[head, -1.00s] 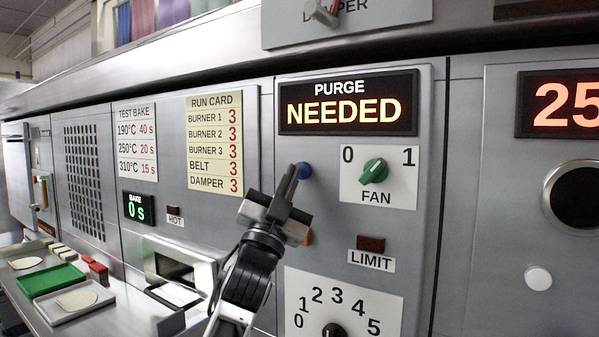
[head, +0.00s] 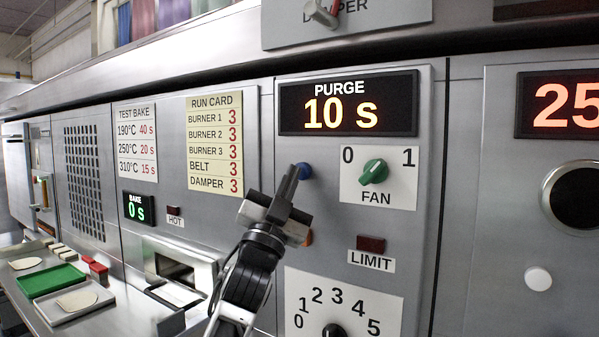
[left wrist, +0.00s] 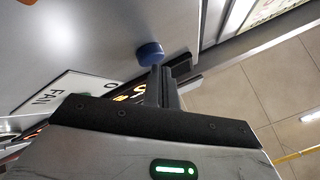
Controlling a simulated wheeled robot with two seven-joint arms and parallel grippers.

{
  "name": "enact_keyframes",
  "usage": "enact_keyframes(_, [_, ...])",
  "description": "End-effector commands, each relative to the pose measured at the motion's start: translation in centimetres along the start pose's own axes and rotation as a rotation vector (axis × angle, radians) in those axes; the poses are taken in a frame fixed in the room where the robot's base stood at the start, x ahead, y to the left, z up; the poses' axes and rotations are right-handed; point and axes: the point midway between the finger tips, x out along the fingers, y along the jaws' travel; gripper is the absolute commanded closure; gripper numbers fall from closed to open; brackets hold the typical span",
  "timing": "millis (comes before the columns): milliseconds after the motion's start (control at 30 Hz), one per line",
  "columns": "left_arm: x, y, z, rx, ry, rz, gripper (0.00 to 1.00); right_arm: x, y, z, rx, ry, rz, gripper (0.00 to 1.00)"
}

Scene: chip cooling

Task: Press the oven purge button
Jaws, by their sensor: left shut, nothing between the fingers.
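The blue purge button (head: 304,171) sits on the steel panel below the purge display (head: 348,103), which reads "PURGE 10 s" in lit letters. My left gripper (head: 293,169) is shut and empty, with its fingertips at the button's left side in the head view. In the left wrist view the blue button (left wrist: 150,53) is right at the tips of the closed left gripper (left wrist: 158,70), and they seem to touch. I cannot tell how far the button is pressed in. My right gripper is not in view.
The green fan knob (head: 374,171) points toward 1, right of the button. A dark limit lamp (head: 371,244) and a numbered dial (head: 334,330) are below. An orange part (head: 308,238) is partly hidden behind my gripper. Trays (head: 50,280) lie on the left counter.

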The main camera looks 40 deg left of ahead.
Motion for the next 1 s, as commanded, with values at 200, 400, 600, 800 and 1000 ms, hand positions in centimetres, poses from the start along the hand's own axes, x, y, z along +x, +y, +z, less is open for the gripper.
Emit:
enact_keyframes(200, [-0.8,-0.5,-0.5,0.000,0.000,0.002,1.00,-0.1,0.0,-0.1,0.000,-0.001,0.000,0.35])
enact_keyframes(400, [-0.9,-0.5,-0.6,0.000,0.000,0.001,1.00,-0.1,0.0,-0.1,0.000,-0.001,0.000,0.35])
enact_keyframes(600, [-1.2,-0.8,-0.8,0.000,0.000,0.001,1.00,-0.1,0.0,-0.1,0.000,-0.001,0.000,0.35])
enact_keyframes(800, [-2.6,-1.8,-1.9,0.000,0.001,0.002,1.00,-0.2,0.0,-0.2,0.000,-0.001,0.000,0.35])
enact_keyframes(1000, [-3.9,-2.7,-2.7,-0.001,-0.001,0.002,1.00,-0.3,0.0,-0.3,0.000,-0.001,0.000,0.35])
